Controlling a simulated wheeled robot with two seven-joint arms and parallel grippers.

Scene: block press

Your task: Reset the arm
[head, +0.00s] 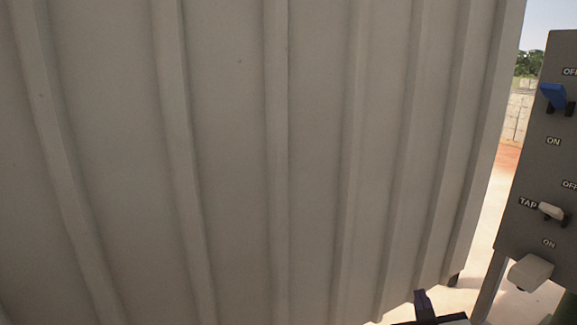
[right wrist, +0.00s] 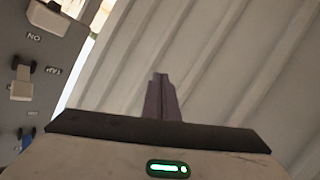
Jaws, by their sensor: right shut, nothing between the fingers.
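My right gripper (head: 424,304) shows at the bottom edge of the head view, low in front of the ribbed wall. In the right wrist view its dark fingers (right wrist: 161,97) are together, with nothing between them, and point toward the ribbed wall. The gripper is apart from the switch panel (head: 533,150), which stands to its right in the head view. My left gripper is not in view.
The grey ribbed metal wall (head: 235,150) fills most of the head view. The panel carries a blue lever (head: 553,96), a white TAP lever (head: 551,211) and a pale block (head: 530,272) below. Bright ground (head: 487,225) shows between wall and panel.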

